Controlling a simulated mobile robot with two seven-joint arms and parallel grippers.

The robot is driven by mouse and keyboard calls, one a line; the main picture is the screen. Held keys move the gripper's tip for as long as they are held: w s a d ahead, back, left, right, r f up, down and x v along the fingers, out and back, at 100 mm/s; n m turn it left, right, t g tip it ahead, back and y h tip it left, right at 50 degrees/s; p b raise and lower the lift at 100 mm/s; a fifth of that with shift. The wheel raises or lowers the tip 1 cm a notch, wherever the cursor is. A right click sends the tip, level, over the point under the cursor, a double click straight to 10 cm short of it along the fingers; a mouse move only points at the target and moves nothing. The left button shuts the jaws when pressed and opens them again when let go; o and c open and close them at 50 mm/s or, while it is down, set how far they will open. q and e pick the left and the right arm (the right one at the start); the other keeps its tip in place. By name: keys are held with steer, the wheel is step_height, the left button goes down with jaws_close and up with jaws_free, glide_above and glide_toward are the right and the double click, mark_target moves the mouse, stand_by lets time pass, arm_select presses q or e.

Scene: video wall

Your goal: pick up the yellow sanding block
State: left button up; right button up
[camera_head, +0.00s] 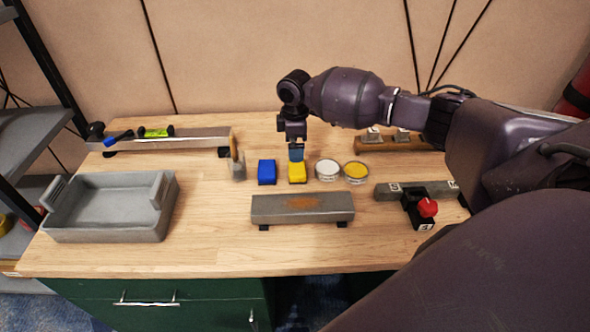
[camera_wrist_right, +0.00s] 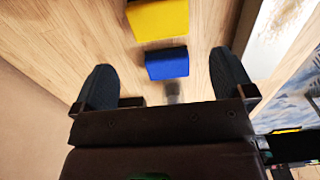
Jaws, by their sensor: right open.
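The yellow sanding block (camera_head: 297,175) lies on the wooden workbench, just right of a blue block (camera_head: 267,172). My right gripper (camera_head: 296,158) hangs at the yellow block, and its fingers partly overlap the block's far side in the head view. In the right wrist view my right gripper (camera_wrist_right: 165,78) is open with nothing held between its fingers. There the yellow block (camera_wrist_right: 158,18) is at the top edge, partly cut off, and the blue block (camera_wrist_right: 167,63) shows between the fingertips. My left gripper is not in view.
Two round tins, one pale (camera_head: 327,170) and one yellow (camera_head: 355,172), stand close right of the block. A rust-marked metal bar (camera_head: 303,208) lies in front. A brush (camera_head: 236,162) stands left of the blue block.

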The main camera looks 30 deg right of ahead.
glide_above(297, 166)
steer(key=f, duration=0.4)
steer(key=shift+w+a+f, duration=0.1)
steer(key=shift+a, duration=0.15)
steer(key=shift+f, duration=0.4)
steer(key=f, duration=0.2)
steer(key=f+b, duration=0.1)
steer(key=f, duration=0.1)
steer(key=shift+s+d, duration=0.2)
steer(key=shift+s, duration=0.05)
steer(key=shift+f, duration=0.5)
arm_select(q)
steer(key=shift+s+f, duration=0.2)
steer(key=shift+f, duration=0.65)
arm_select(e)
steer(key=shift+r, duration=0.1)
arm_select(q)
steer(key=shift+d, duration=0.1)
arm_select(e)
steer(key=c, duration=0.7)
